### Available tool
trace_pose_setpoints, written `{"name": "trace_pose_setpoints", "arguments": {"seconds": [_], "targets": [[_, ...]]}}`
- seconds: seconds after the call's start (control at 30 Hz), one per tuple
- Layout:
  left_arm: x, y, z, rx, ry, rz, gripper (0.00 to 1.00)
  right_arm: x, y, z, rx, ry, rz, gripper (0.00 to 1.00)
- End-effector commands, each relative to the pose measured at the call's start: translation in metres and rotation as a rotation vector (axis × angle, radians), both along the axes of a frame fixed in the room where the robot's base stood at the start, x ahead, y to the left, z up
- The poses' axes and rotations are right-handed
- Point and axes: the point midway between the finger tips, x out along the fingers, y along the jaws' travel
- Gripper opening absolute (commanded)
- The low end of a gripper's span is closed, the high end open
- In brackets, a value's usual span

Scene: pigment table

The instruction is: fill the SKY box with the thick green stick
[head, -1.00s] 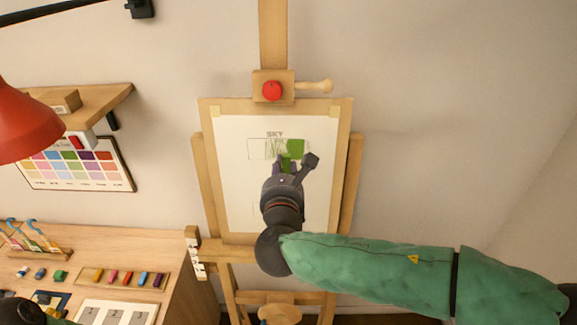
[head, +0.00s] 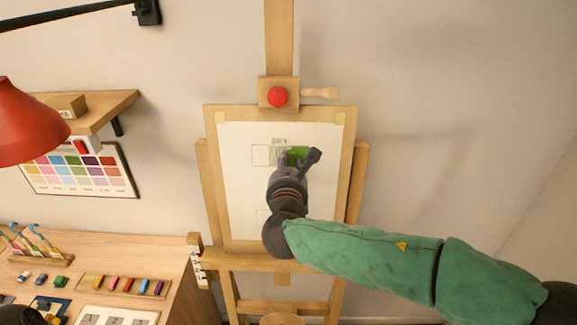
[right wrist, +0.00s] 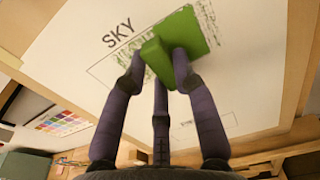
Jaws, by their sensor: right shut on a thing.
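The paper (head: 240,190) is taped to a board on the easel, with the word SKY above the outlined box (head: 261,155). The box's left part is white, its middle has green scribble, and its right part has a solid green patch (head: 301,152). In the right wrist view the patch (right wrist: 190,30) lies behind the stick. My right gripper (head: 290,160) is over the box. In the right wrist view its fingers (right wrist: 158,78) are shut on the thick green stick (right wrist: 157,58), whose far end is at the paper, over the patch's edge. Exact contact is unclear.
A lower outlined box (head: 262,217) is partly hidden by my right arm. A table (head: 100,245) at lower left bears a tray (head: 98,281) of several coloured sticks. A colour chart (head: 82,172), shelf (head: 110,105) and red lamp (head: 25,125) are at left. The right side is free.

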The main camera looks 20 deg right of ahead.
Motion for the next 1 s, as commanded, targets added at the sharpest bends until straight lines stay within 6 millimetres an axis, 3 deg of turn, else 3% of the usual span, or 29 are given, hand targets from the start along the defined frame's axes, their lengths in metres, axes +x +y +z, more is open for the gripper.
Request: {"name": "trace_pose_setpoints", "arguments": {"seconds": [1.0], "targets": [[0.0, 0.0, -0.006, 0.0, 0.0, 0.0, 0.4, 0.01, -0.005, -0.002, 0.0, 0.0, 0.0, 0.0]]}}
